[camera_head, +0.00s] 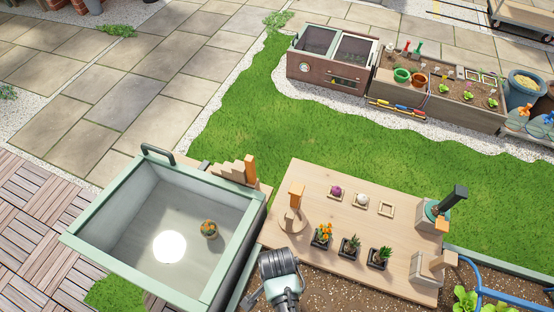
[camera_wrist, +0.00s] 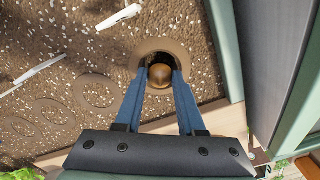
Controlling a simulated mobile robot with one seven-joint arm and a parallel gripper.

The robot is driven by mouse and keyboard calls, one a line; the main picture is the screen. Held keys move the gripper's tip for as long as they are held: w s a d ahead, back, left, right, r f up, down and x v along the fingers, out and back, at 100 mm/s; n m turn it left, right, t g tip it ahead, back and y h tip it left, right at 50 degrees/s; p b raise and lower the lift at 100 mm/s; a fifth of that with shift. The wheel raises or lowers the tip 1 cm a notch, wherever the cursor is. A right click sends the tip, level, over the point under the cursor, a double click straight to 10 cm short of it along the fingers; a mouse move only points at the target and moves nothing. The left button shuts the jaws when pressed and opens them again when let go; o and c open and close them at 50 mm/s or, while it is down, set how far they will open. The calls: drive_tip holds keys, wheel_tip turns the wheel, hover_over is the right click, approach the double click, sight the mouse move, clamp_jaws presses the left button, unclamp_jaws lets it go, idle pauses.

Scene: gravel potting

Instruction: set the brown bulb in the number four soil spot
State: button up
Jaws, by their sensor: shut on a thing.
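The brown bulb (camera_wrist: 160,74) is round and shiny, between the two blue fingers of my gripper (camera_wrist: 158,82) in the wrist view. The fingers are shut on it. Bulb and fingertips appear over or inside a brown ring-shaped soil spot (camera_wrist: 147,45), at the end of a row near the green bed edge. I cannot tell whether the bulb touches the soil. Other ring spots (camera_wrist: 95,92) lie to the left; no numbers are legible. In the head view, the bulb and fingertips are hidden below the frame or behind my arm.
The speckled soil bed (camera_head: 335,289) runs along the wooden table (camera_head: 325,212), which bears potted plants (camera_head: 350,246). A green-rimmed bin (camera_head: 115,200) stands left of my arm. White tags (camera_wrist: 40,73) lie or stand in the soil. A blue hose (camera_head: 478,285) is at right.

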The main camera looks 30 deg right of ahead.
drive_tip(key=shift+f+b, duration=0.5)
drive_tip(key=shift+f, duration=0.2)
drive_tip(key=o, duration=0.8)
drive_tip(key=o, duration=0.4)
drive_tip(key=shift+o, duration=0.2)
drive_tip(key=shift+r, duration=0.1)
wheel_tip(320, 180, up, 9)
drive_tip(key=p, duration=0.9)
idle(0.6)
